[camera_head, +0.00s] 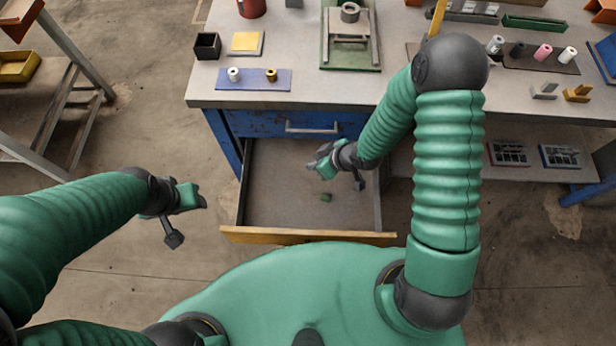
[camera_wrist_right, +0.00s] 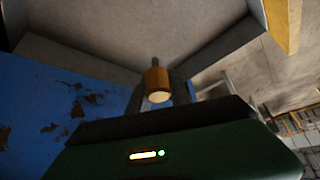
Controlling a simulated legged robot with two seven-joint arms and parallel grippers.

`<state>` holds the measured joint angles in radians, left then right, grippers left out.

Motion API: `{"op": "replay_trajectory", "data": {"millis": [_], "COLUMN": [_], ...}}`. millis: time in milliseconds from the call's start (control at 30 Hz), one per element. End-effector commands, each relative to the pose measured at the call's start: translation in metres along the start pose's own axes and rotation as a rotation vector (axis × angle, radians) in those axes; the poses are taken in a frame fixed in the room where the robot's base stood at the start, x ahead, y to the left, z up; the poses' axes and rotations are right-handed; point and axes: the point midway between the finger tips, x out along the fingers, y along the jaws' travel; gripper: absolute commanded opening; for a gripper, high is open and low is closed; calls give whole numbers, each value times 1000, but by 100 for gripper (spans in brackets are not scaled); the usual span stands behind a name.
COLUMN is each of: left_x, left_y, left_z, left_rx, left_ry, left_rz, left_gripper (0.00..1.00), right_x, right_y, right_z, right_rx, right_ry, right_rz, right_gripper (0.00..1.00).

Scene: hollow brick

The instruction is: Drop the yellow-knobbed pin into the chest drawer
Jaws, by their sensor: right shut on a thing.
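My right gripper (camera_head: 315,164) is over the open chest drawer (camera_head: 268,190), inside its outline in the head view. In the right wrist view it is shut on the yellow-knobbed pin (camera_wrist_right: 157,82), whose brass-yellow knob and dark stem show between the fingers. The pin cannot be made out in the head view.
On the bench (camera_head: 300,95) above are a blue plate (camera_head: 240,84) with two small cylinders, a black box (camera_head: 207,46), and a green fixture (camera_head: 350,55). A dark rack (camera_head: 540,62) holds several knobbed pieces.

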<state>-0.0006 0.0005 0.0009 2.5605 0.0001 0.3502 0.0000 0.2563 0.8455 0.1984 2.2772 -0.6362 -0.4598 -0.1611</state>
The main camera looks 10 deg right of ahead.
Motion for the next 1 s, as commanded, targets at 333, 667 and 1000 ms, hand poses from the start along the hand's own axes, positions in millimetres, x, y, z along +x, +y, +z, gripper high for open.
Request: {"op": "replay_trajectory", "data": {"millis": [333,667,1000], "left_x": [34,70,68], "left_y": [0,0,0], "left_z": [8,16,16], "left_rx": [-1,-1,-1], "left_ry": [2,1,1], "left_rz": [0,0,0], "left_gripper": [50,50,50], "right_x": [38,68,66], "right_y": [-18,-13,-16], "right_z": [12,35,32], "right_rx": [-55,-49,-51], "right_ry": [-12,-8,-11], "right_rz": [-15,-18,-15], "right_gripper": [0,0,37]}}
